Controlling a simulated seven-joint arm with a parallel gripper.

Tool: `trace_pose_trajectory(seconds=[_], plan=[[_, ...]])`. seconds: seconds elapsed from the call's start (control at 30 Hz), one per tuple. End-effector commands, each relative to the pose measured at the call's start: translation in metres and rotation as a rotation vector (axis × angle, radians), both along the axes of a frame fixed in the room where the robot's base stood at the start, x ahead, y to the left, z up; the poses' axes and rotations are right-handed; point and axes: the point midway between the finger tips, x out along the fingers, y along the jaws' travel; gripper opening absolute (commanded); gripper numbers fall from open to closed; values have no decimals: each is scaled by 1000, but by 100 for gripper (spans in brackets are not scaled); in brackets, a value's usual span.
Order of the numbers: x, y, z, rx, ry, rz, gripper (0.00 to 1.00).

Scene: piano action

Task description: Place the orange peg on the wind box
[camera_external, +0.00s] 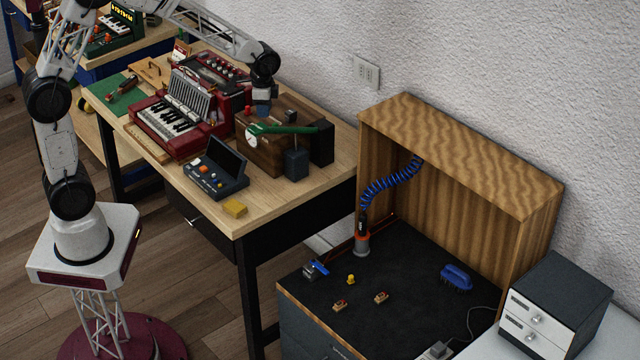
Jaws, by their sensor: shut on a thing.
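The wind box appears to be the brown wooden box (258,152) on the workbench, with a green lever and a round white dial on its front. My gripper (262,106) points down over the back left part of this box, very close to its top. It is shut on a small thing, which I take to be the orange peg. The peg is mostly hidden by the fingers and too small to make out clearly. I cannot tell whether it touches the box.
A red accordion (172,118) stands left of the box. Dark blocks (296,164) stand at the box's right. A wooden booth (460,150) stands right. The bench's front right corner is clear.

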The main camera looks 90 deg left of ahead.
Motion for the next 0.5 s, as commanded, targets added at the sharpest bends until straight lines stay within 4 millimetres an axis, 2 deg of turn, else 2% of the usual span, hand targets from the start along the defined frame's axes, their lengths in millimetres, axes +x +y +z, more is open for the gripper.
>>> trace_pose_trajectory(seconds=[0.37, 0.5], plan=[[2, 1, 0, 0, 0, 0, 0], [1, 1, -7, -1, 1, 0, 0]])
